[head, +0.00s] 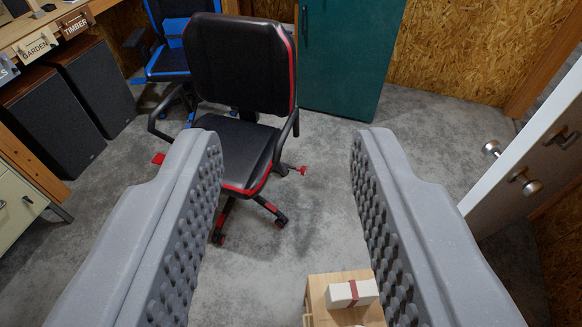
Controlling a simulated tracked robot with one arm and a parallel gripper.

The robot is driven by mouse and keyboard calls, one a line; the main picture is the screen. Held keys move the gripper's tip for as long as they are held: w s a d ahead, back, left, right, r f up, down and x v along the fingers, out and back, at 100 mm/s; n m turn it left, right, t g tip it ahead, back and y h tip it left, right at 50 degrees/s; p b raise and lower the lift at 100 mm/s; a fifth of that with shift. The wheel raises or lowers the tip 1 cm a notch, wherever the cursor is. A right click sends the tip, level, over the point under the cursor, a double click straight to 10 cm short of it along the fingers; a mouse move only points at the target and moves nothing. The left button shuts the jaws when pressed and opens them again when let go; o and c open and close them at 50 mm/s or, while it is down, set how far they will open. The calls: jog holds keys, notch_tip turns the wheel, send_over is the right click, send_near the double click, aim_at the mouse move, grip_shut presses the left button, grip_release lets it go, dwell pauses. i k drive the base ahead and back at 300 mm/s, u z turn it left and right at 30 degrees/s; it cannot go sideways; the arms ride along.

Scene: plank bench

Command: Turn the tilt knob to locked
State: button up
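A black office chair with red edging (243,140) stands on the floor ahead, its backrest facing up and away in the picture. A red lever or knob (159,159) sticks out low on its left side, and another red part (300,169) on a thin rod sticks out on its right. I cannot tell which is the tilt knob or how it is set. My gripper (288,142) is open and empty. Its two grey studded fingers frame the chair from the near side, apart from it. The chair's underside is mostly hidden.
A blue-edged chair (166,62) stands behind at left, near dark speakers (88,92). A teal cabinet (346,50) is at the back. A white door with round knobs (530,150) is at right. A white box (363,291) lies on a wooden stand below.

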aim_at(303, 170)
jog(key=u, duration=1.45)
jog(key=i, duration=2.6)
jog(key=z, duration=3.35)
jog(key=i, duration=0.6)
jog(key=z, duration=0.05)
